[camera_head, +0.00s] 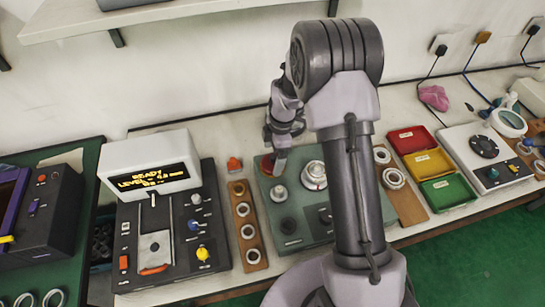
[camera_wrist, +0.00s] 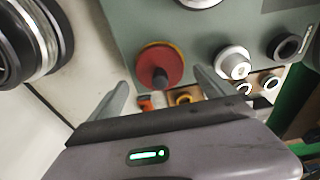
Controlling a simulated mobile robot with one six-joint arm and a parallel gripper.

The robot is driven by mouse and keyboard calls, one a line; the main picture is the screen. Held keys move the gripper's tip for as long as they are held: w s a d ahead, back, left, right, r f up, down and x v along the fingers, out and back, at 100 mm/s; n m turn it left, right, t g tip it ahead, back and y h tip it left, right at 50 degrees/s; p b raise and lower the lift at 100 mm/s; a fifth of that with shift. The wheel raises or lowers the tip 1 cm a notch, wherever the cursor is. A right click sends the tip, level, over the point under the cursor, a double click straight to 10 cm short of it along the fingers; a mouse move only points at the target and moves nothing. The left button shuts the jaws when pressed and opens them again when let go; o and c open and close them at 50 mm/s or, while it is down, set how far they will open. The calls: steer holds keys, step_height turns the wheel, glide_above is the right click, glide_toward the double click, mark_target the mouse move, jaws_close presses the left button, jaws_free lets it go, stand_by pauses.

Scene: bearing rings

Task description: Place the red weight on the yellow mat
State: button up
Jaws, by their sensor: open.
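The red weight (camera_wrist: 151,62) is a round red disc with a dark knob, seen in the wrist view on the grey-green panel (camera_wrist: 125,20). A thin yellow-orange edge shows along its upper right side; I cannot tell for sure if this is the yellow mat beneath it. My gripper (camera_wrist: 160,77) is open, its two fingers apart on either side of the knob and not visibly touching it. In the head view, my gripper (camera_head: 276,150) is over the panel's back left corner and hides most of the weight (camera_head: 267,164).
In the head view, a silver dial (camera_head: 314,175) and several knobs stand on the panel. A wooden strip with rings (camera_head: 242,208) lies to its left, near a small orange-red object (camera_head: 234,165). Red, yellow and green trays (camera_head: 447,190) lie to the right. The wall is close behind.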

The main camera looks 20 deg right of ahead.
steer(key=s+r+m+t+p, duration=0.1)
steer(key=s+r+m, duration=0.2)
steer(key=r, duration=0.9)
steer(key=s+r+m+t+p, duration=0.1)
steer(key=s+r+m, duration=0.15)
steer(key=r, duration=0.85)
steer(key=s+a+r+m+t, duration=0.2)
steer(key=s+r+m, duration=0.2)
steer(key=s+m, duration=0.4)
steer(key=s+a+r+m+t, duration=0.1)
steer(key=s+a+r+m, duration=0.1)
steer(key=s+r+m, duration=0.3)
steer(key=s+m, duration=0.4)
steer(key=s, duration=0.4)
steer(key=shift+r+t, duration=0.15)
steer(key=shift+t, duration=0.25)
steer(key=shift+a, duration=0.1)
